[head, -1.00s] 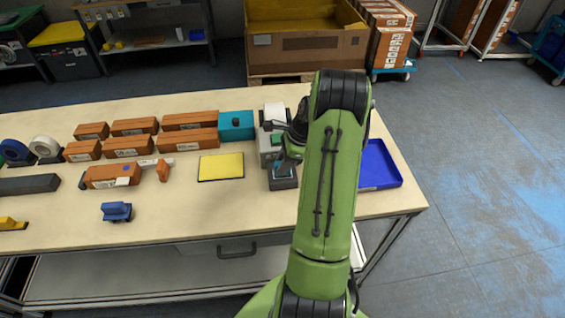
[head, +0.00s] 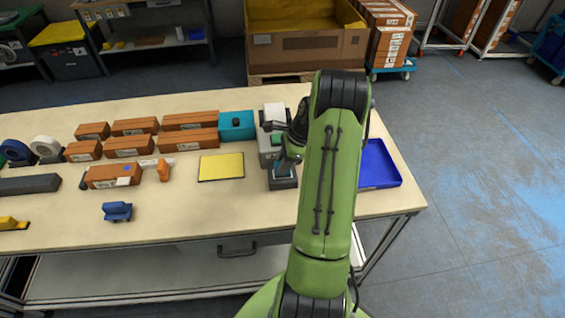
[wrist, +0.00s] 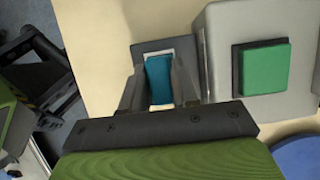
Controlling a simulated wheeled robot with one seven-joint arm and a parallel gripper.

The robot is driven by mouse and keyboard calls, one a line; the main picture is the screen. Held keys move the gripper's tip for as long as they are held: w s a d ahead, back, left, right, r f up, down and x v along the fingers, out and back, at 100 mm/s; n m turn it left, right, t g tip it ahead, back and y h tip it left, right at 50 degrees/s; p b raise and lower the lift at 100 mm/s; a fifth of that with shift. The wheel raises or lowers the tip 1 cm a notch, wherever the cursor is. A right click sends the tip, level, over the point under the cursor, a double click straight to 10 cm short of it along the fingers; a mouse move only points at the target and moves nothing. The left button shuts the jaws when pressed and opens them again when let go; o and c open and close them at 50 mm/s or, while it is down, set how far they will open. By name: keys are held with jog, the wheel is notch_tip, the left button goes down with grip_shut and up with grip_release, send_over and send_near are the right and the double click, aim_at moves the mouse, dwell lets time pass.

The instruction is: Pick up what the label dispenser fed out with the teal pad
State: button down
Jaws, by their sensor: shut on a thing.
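The label dispenser (head: 270,142) is a grey box with a green button (wrist: 265,69), near the right end of the bench. Its dark plate (head: 284,183) juts out at the front and also shows in the wrist view (wrist: 150,46). My gripper (wrist: 158,84) is shut on the teal pad (wrist: 158,74), held between its fingers over the plate. A white label (wrist: 164,105) shows as a pale edge around the pad, mostly hidden by it. I cannot tell whether pad and label touch. In the head view my gripper (head: 283,169) is partly hidden by my arm.
A blue tray (head: 380,183) lies right of the dispenser and a yellow pad (head: 221,166) left of it. A teal box (head: 236,126) and several brown cartons (head: 190,140) stand behind. The bench front is mostly clear around a blue holder (head: 117,211).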

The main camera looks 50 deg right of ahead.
dwell(0.4)
notch_tip(320, 180, up, 7)
jog(key=p, duration=0.7)
jog(key=shift+r, duration=0.15)
jog(key=shift+f, duration=0.2)
